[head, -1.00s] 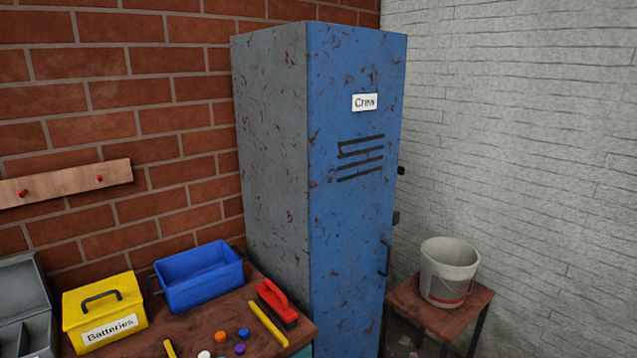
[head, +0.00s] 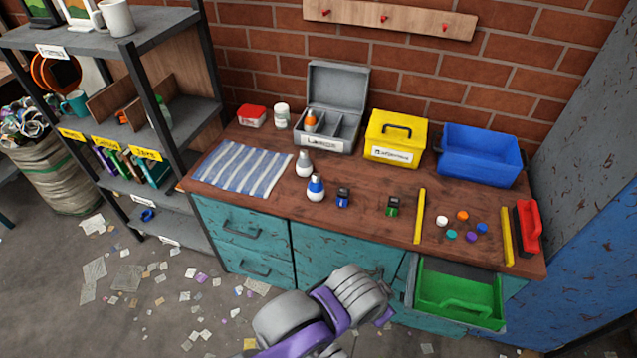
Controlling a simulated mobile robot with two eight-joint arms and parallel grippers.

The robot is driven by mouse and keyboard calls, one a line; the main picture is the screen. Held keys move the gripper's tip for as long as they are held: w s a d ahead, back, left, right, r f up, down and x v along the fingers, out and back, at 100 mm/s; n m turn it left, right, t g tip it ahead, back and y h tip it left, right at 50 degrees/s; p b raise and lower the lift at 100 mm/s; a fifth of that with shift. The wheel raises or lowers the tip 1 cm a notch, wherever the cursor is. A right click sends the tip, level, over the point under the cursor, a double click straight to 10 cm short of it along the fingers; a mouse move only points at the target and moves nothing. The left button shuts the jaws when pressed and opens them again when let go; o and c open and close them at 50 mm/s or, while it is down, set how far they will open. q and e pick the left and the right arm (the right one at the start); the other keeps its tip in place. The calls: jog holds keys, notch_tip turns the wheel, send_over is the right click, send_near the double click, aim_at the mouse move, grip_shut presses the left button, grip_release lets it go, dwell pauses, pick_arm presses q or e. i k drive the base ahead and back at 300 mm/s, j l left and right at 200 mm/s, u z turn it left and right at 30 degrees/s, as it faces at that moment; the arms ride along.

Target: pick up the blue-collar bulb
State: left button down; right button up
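The blue-collar bulb (head: 315,188) stands upright on the brown workbench (head: 270,200), near its front edge and left of the middle. It has a white top and a blue band. A similar bulb with a grey collar (head: 303,164) stands just behind it. A third bulb with an orange collar (head: 310,121) is in the left part of the open grey box. A grey and purple link of my arm shows at the bottom centre, in front of the bench and apart from the bulbs. Neither gripper's fingers can be seen.
Right of the bulb are a small blue item (head: 343,198) and a small green one (head: 392,206). A striped cloth (head: 242,168) lies to the left. The grey box (head: 330,143) stands behind. An open drawer with a green bin (head: 458,303) juts out at front right.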

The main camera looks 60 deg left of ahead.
aim_at(316, 190)
jog(key=u, duration=1.95)
jog(key=i+j, duration=0.1)
jog(key=i, duration=0.2)
jog(key=i+j+z, duration=0.1)
jog(key=i, duration=0.2)
